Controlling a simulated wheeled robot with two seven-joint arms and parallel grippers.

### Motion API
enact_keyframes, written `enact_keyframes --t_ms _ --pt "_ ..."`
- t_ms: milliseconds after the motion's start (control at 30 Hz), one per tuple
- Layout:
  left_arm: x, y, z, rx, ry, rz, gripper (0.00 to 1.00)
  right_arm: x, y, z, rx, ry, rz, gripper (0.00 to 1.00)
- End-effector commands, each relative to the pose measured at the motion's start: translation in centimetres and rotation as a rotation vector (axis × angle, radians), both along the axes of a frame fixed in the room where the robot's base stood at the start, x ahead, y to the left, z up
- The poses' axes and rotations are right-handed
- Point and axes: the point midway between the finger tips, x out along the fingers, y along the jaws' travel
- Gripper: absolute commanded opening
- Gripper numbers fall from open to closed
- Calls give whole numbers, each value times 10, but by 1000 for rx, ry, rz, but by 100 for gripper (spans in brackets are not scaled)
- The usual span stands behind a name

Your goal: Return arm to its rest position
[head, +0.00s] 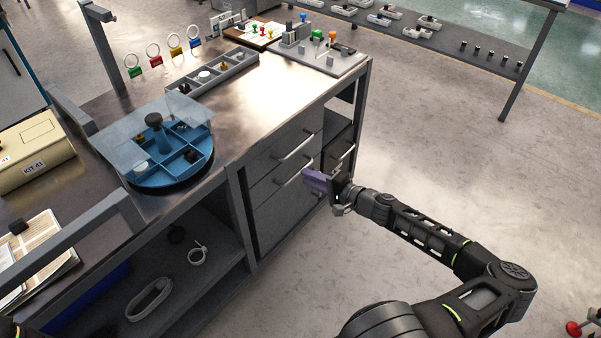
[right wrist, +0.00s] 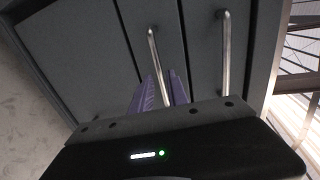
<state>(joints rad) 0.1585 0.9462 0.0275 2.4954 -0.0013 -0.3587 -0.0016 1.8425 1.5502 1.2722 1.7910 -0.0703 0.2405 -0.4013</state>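My right arm (head: 425,228) reaches from the lower right toward the front of the workbench cabinet. My right gripper (head: 316,181) has purple fingers and sits close in front of the drawer fronts. In the right wrist view its two fingers (right wrist: 160,90) stand apart with a gap between them. A metal drawer handle (right wrist: 154,55) lines up with that gap; I cannot tell whether it touches the fingers. No object shows in the gripper. My left gripper is not in view.
The workbench (head: 290,88) carries a blue divided round tray (head: 176,178), a grey bin row (head: 215,82) and a beige kit box (head: 32,150). Drawer handles (head: 294,146) stick out near my right gripper.

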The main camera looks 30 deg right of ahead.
Motion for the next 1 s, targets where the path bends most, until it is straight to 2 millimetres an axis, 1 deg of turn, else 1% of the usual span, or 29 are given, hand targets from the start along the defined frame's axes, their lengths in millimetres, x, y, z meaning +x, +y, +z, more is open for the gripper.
enact_keyframes --t_ms 33,100,233,800,933,967,1000 --pt "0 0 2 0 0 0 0 -8 -4 2 0 2 -3 20" --pt "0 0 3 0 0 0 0 -16 -5 4 0 1 -1 20" --pt "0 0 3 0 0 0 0 -24 -7 5 0 1 -1 20" --pt "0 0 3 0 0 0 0 -24 -7 4 4 2 -1 20" --pt "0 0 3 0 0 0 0 -22 -15 1 45 31 -56 20" --pt "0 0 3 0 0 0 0 -22 -10 -2 68 47 -70 20" --pt "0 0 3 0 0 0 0 -25 0 -13 96 82 -79 20"
